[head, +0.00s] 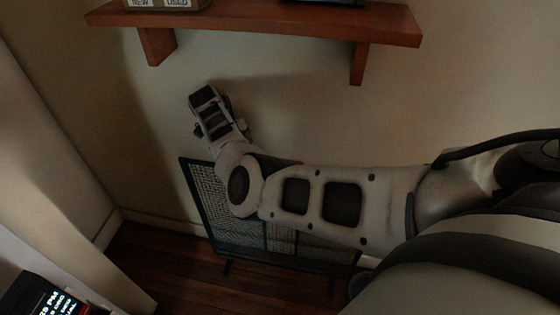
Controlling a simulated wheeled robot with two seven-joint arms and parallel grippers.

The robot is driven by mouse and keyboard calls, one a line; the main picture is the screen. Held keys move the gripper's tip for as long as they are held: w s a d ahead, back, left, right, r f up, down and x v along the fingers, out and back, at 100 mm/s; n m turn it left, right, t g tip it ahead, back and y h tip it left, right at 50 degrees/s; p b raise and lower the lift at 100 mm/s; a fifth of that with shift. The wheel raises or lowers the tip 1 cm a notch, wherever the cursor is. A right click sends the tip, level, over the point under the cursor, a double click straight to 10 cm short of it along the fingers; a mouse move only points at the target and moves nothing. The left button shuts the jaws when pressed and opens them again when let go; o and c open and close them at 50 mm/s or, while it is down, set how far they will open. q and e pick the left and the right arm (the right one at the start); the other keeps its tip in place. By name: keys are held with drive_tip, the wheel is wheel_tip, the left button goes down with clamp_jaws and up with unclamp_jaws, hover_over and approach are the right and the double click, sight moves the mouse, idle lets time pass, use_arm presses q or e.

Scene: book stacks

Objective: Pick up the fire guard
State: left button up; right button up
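The fire guard (208,200) is a dark mesh screen with a black frame and short feet. It stands on the wooden floor close to the wall, in the lower middle of the head view. My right arm comes in from the right and hides much of its upper and right part. My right gripper (204,103) is above the guard's upper left corner in the picture, in front of the wall. I see no part of the guard held in it. Its fingers are too dark and small to read. My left gripper is out of view.
A reddish wooden shelf (270,22) on brackets juts from the wall above, with a box (166,3) on it. A dark object with printed text (45,300) is at the lower left. Bare floor (150,262) shows left of the guard.

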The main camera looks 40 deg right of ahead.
drive_tip(key=shift+d+f, duration=0.1)
drive_tip(key=shift+f, duration=0.2)
clamp_jaws()
idle(1.1)
